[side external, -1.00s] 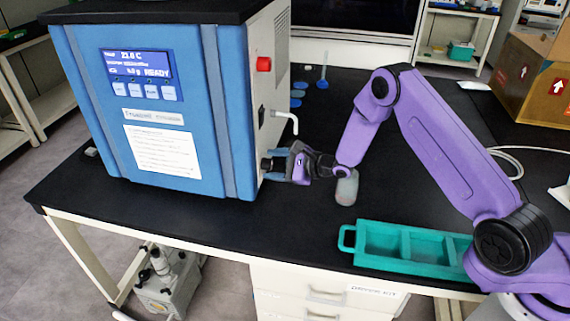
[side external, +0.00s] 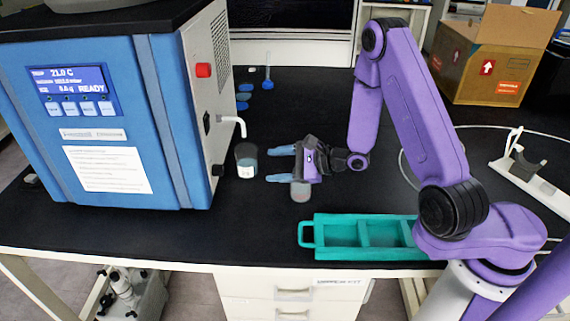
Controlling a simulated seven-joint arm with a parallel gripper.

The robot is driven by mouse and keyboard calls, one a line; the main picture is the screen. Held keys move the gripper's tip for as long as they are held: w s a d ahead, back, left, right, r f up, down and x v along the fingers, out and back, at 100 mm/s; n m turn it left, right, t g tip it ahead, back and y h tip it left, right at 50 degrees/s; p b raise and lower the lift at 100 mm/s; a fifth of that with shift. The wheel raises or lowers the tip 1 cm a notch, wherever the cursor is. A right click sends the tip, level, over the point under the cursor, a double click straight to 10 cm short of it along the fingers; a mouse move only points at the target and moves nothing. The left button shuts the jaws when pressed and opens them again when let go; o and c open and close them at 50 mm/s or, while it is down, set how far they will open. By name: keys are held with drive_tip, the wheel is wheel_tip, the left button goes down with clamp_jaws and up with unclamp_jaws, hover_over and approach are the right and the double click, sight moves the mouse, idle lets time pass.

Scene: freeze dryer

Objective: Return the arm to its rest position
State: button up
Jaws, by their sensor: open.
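My gripper (side external: 280,165) is open and empty above the black bench, in the middle of the view. Its two blue-grey fingers point left toward the blue freeze dryer (side external: 110,130). A jar with a pale label (side external: 247,168) stands in front of the fingertips, beside the dryer's right side, with a visible gap to them.
A teal compartment tray (side external: 345,232) lies near the bench's front edge. A white bent pipe (side external: 235,123) juts from the dryer's side. Blue discs (side external: 243,97) lie at the back. A white stand (side external: 530,175) and cable are at right. A cardboard box (side external: 490,55) stands behind.

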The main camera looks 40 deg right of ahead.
drive_tip(key=shift+v, duration=0.9)
drive_tip(key=shift+a, duration=0.1)
